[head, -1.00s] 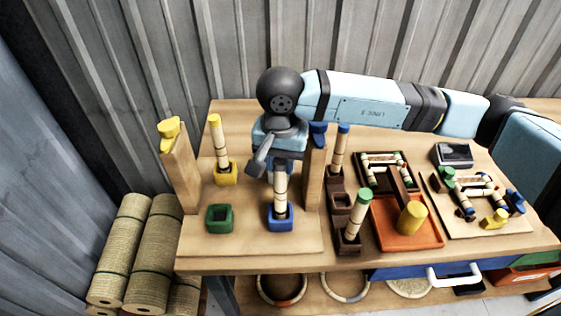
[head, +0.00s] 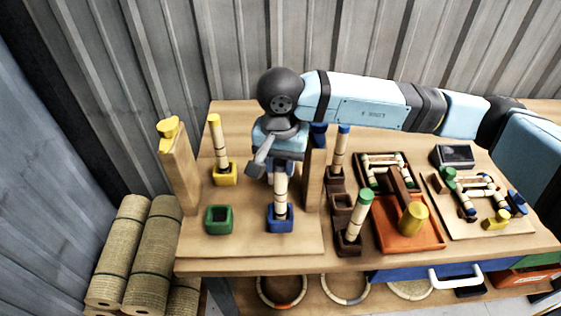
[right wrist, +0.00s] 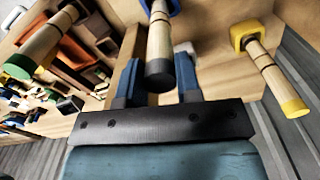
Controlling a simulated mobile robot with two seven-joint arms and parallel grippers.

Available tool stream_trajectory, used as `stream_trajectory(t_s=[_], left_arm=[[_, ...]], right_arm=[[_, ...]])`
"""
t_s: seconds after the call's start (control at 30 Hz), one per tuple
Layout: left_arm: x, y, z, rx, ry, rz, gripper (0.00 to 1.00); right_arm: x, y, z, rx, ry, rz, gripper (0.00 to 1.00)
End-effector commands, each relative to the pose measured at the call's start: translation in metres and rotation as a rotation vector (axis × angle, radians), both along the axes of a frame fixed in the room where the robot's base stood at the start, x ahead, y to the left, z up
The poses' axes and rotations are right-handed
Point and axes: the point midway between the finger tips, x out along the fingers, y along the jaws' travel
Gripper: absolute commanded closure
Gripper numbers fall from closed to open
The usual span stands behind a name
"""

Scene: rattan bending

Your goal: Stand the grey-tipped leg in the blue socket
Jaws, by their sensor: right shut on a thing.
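The leg (head: 281,190) stands about upright at the blue socket (head: 280,221), its lower end inside the socket's rim. In the right wrist view the grey-tipped leg (right wrist: 160,45) has its grey end toward me and its far end at the blue socket (right wrist: 172,5). My right gripper (head: 279,170) is above the socket, shut on the leg's upper part. Its fingers (right wrist: 159,62) lie on both sides of the leg in the right wrist view. The gripper hides the leg's top in the head view. Whether the leg is fully seated I cannot tell. My left gripper is not in view.
A yellow-tipped leg stands in the yellow socket (head: 225,174). The green socket (head: 219,219) is empty. Wooden posts (head: 180,170) rise left and right of the sockets. Brown holders with blue- and green-tipped legs (head: 357,214) and an orange tray (head: 400,240) stand to the right.

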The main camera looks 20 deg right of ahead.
Motion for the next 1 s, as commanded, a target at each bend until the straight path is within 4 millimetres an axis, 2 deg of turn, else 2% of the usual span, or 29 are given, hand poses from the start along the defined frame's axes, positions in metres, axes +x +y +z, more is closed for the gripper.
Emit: stream_trajectory(t_s=[0.17, 0.2, 0.3, 0.33, 0.63, 1.0], left_arm=[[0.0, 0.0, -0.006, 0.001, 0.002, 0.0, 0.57], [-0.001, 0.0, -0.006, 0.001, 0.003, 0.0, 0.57], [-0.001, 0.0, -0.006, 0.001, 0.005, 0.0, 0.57], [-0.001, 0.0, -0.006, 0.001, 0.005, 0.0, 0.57], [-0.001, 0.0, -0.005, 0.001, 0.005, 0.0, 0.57], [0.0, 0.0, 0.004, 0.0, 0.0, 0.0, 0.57]], right_arm=[[0.0, 0.0, -0.003, -0.001, -0.001, 0.0, 1.0], [0.0, 0.0, -0.003, -0.001, -0.001, 0.0, 0.66], [0.0, 0.0, -0.002, 0.0, 0.0, 0.0, 0.43], [0.0, 0.0, -0.002, 0.0, 0.0, 0.0, 0.39], [0.0, 0.0, 0.0, 0.0, 0.0, 0.0, 0.39], [0.0, 0.0, 0.036, 0.001, -0.001, 0.001, 0.39]])
